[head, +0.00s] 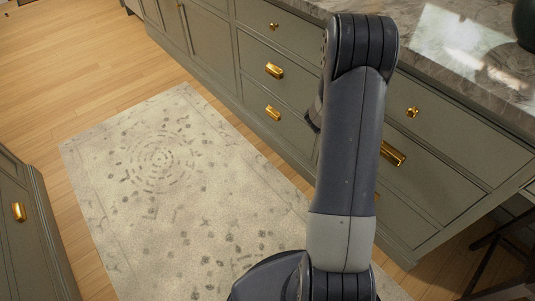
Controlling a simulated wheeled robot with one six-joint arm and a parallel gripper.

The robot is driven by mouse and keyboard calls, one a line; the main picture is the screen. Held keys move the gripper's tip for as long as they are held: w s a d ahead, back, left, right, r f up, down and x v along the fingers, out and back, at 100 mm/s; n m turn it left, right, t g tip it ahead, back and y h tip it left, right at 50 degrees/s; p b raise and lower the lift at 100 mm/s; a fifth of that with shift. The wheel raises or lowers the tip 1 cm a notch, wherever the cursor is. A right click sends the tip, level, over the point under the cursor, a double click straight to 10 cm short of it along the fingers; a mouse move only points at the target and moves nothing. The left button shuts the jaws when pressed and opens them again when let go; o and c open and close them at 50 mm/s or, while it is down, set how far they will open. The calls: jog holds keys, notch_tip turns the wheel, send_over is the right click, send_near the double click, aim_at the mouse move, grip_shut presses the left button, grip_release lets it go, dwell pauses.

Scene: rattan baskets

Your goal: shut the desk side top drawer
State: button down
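A grey-green cabinet run has a stack of drawers at the right, beside an open space under the counter. The top drawer of this stack (455,134) has a small brass knob, and its left part is hidden behind my arm. I see no clear gap around its front, but cannot tell whether it is fully shut. Below it is a drawer (432,183) with a brass cup handle. My arm rises in front of the drawers. My gripper does not show clearly; only a small dark part of the arm peeks out to the left of the upper link.
A marble counter (440,75) tops the cabinets, with a dark round object (524,25) at its right edge. A pale patterned rug (165,190) lies on the wooden floor. Another cabinet (30,240) stands at left. Dark stool-like legs (492,255) show at lower right.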

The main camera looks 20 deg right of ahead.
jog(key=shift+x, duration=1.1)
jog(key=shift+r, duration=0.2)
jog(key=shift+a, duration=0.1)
